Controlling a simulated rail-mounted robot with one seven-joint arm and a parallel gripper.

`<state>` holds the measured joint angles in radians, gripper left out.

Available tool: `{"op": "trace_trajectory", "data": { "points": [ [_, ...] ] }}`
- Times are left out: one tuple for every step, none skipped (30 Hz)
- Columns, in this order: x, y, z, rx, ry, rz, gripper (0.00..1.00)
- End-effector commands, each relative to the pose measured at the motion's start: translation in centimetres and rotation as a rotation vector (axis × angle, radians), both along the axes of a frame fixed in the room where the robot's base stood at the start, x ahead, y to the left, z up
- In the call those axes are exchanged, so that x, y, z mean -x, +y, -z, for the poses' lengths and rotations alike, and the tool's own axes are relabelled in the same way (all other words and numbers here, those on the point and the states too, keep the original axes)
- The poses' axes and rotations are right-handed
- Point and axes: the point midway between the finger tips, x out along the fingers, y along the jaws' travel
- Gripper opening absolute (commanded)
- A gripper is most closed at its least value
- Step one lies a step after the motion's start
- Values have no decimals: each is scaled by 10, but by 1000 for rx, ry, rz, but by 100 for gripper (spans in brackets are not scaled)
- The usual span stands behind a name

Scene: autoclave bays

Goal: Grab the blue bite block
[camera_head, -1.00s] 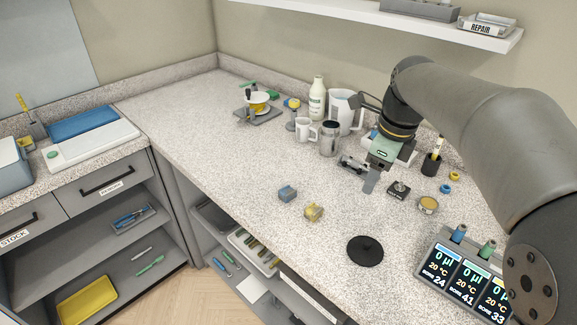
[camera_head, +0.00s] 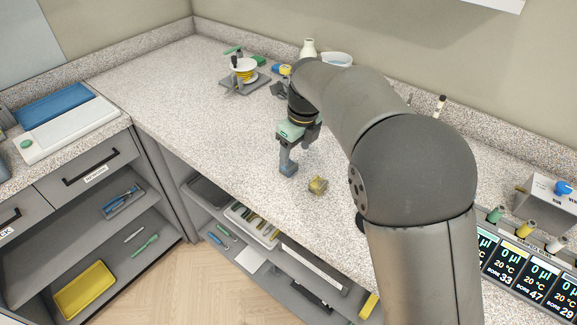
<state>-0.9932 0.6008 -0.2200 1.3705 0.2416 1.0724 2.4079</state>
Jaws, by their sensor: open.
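The blue bite block (camera_head: 287,170) is a small grey-blue block on the speckled counter, left of and slightly behind a similar yellow block (camera_head: 317,185). My gripper (camera_head: 288,161) points down directly at the blue block, with its jaws open. The fingers overlap the block in this view and hide part of it. I cannot tell whether they touch it or how far they reach down around it.
The speckled counter (camera_head: 200,105) is clear to the left of my gripper. Display units (camera_head: 525,272) stand at the right front. My arm hides much of the counter's right side.

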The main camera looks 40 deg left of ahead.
Motion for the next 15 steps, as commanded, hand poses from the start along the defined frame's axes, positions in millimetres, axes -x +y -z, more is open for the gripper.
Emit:
{"op": "trace_trajectory", "data": {
  "points": [
    [0, 1, 3, 0, 0, 0, 64],
    [0, 1, 5, -1, -1, 0, 64],
    [0, 1, 6, -1, -1, 0, 64],
    [0, 2, 8, 0, 0, -1, 64],
    [0, 3, 10, 0, 0, -1, 64],
    [1, 5, 14, 1, 1, -1, 64],
    [1, 6, 17, 2, 1, -1, 64],
    [1, 8, 22, 2, 1, -1, 64],
    [1, 11, 27, 3, 1, -1, 64],
    [1, 13, 32, 2, 1, -1, 64],
    [2, 15, 36, 2, 1, -1, 64],
    [1, 15, 42, 2, 1, 0, 64],
    [1, 16, 46, 1, 0, 0, 64],
    [1, 16, 49, 1, 0, 0, 64],
    [1, 17, 52, 1, 1, 0, 64]
  ]
}}
